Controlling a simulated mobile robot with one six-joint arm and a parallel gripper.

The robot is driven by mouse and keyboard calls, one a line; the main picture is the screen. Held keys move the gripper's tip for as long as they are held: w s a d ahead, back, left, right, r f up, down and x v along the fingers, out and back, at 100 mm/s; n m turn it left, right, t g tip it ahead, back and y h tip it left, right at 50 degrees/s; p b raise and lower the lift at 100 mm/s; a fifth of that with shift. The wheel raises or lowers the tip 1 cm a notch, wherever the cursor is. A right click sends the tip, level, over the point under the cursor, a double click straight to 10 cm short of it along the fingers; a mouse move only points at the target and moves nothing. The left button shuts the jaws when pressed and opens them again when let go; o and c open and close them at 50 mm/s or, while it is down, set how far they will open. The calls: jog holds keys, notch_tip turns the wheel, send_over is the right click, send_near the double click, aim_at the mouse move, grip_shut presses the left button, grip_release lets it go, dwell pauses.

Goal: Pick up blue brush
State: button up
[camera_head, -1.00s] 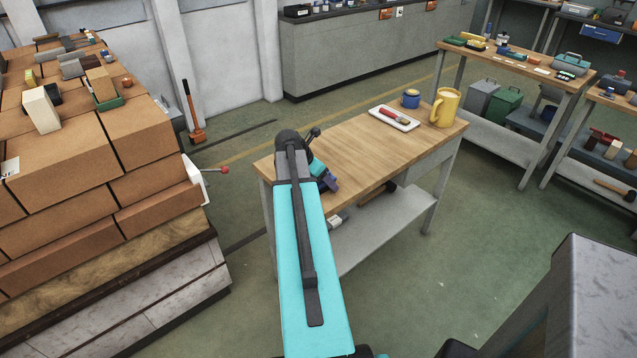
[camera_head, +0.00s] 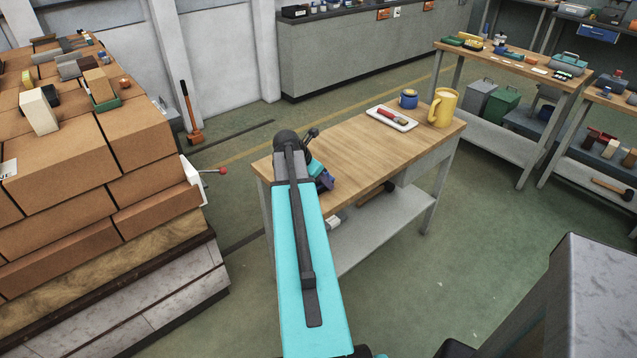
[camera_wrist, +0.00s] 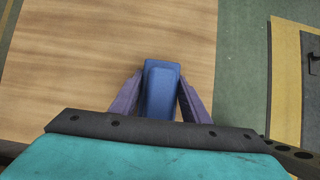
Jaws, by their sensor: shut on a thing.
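In the wrist view, the blue brush (camera_wrist: 160,92) is a blue block-like shape between the two purple fingers of my gripper (camera_wrist: 160,100). My gripper is shut on it, with a finger against each side. Its lower part is hidden behind the edge of my wrist. In the head view my gripper (camera_head: 324,181) is at the near left end of the wooden table (camera_head: 365,150), and my arm hides most of what it holds. I cannot tell whether the brush touches the table top.
A white tray (camera_head: 405,125) with a red-handled brush (camera_head: 391,117), a blue cup (camera_head: 408,99) and a yellow mug (camera_head: 443,107) stand at the table's far end. The middle of the table is clear.

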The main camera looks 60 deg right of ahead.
jog(key=shift+r, duration=0.1)
jog(key=shift+r+b, duration=0.45)
jog(key=shift+r, duration=1.2)
jog(key=a+r+b, duration=0.1)
jog(key=a+b, duration=0.2)
jog(key=a, duration=1.3)
jog(key=shift+w+r, duration=0.25)
jog(key=shift+w, duration=0.1)
